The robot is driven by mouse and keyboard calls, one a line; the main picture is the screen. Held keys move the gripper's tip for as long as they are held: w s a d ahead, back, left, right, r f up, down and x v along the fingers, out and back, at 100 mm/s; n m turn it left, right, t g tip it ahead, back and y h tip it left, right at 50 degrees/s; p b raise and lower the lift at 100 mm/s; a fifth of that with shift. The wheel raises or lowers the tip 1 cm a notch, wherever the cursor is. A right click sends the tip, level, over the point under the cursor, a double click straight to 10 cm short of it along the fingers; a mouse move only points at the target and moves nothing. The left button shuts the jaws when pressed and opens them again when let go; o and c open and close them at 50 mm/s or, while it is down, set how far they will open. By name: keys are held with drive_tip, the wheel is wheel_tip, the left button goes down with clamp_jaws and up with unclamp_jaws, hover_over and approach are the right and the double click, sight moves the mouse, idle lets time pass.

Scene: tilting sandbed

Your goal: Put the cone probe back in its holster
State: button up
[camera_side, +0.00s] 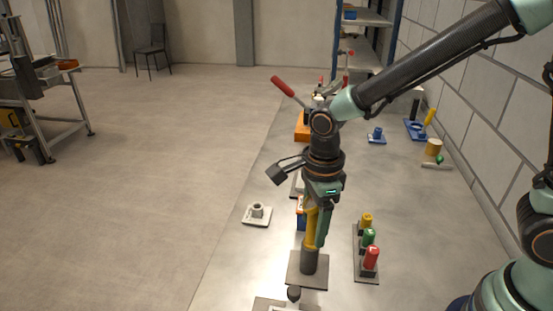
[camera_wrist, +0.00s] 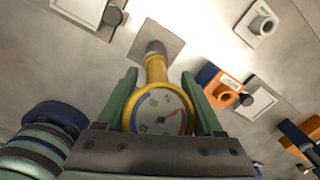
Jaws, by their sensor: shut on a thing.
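The cone probe (camera_side: 311,228) has a yellow shaft and, in the wrist view, a round white dial (camera_wrist: 160,112) with a red needle. My gripper (camera_side: 319,222) is shut on it and points down. In the wrist view the green fingers (camera_wrist: 162,100) flank the dial. The grey cylinder on a dark square plate (camera_side: 307,283), seemingly the holster (camera_side: 309,261), stands directly below. The shaft's lower end meets the cylinder's top and looks in line with it; how deep it sits is hidden. The holster also shows in the wrist view (camera_wrist: 155,47).
A white plate with a grey ring (camera_side: 257,212) lies to the left. Yellow, green and red capped pieces (camera_side: 370,258) stand close on the right. An orange and blue box (camera_wrist: 218,86) is beside the probe. A black knob (camera_side: 293,293) is at the front. Further items stand behind.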

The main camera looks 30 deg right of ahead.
drive_tip(key=o, duration=1.5)
drive_tip(key=shift+o, duration=0.2)
wheel_tip(320, 180, up, 12)
drive_tip(key=shift+s+r, duration=0.1)
drive_tip(key=shift+s, duration=0.05)
drive_tip(key=shift+d, duration=0.15)
drive_tip(key=s+d+r+n+t, duration=0.1)
drive_tip(key=s+d+n+t, duration=0.1)
drive_tip(key=d+n, duration=0.4)
drive_tip(key=s+d+r+n+t, duration=0.1)
drive_tip(key=d+n, duration=0.6)
drive_tip(key=n, duration=0.8)
drive_tip(key=shift+s+n+t, duration=0.4)
drive_tip(key=shift+s+t, duration=0.15)
drive_tip(key=shift+t, duration=0.55)
